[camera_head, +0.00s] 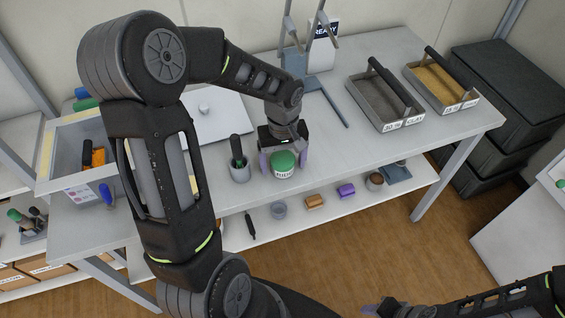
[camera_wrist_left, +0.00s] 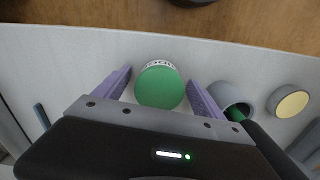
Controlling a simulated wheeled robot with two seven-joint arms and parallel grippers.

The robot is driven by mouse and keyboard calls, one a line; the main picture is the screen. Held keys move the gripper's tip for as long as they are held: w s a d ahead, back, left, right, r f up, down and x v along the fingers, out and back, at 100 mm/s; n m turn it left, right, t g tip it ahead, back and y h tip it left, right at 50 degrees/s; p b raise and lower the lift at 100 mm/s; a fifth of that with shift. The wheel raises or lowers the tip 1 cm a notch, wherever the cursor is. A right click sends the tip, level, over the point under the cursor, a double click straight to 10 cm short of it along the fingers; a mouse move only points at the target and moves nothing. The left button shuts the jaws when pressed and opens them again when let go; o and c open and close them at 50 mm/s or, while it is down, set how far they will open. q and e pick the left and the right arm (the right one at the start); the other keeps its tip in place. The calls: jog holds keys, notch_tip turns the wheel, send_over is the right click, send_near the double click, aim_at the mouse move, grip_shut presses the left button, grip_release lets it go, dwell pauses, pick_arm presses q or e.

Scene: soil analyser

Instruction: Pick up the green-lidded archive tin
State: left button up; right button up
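The archive tin (camera_head: 283,163) with a green lid and a white lettered label stands on the white table near its front edge. My left gripper (camera_head: 283,159) is over it with purple fingers apart, one on each side of the tin. In the left wrist view the green lid (camera_wrist_left: 159,88) lies between the open fingers (camera_wrist_left: 160,85), with a visible gap on both sides. My right gripper (camera_head: 374,309) shows only in part at the bottom edge, low and away from the table; its opening is unclear.
A grey cup (camera_head: 240,172) holding a dark-handled tool stands just left of the tin. Two trays (camera_head: 385,100) (camera_head: 441,85) sit at the right of the table. A grey bin (camera_head: 72,160) is at the left. A lower shelf (camera_head: 330,205) holds small items.

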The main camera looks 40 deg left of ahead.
aim_at(283, 159)
pick_arm(q)
jog(key=c, duration=1.5)
jog(key=shift+r, duration=0.1)
notch_tip(283, 159, up, 10)
jog(key=shift+f+b, duration=0.1)
jog(key=shift+b, duration=0.25)
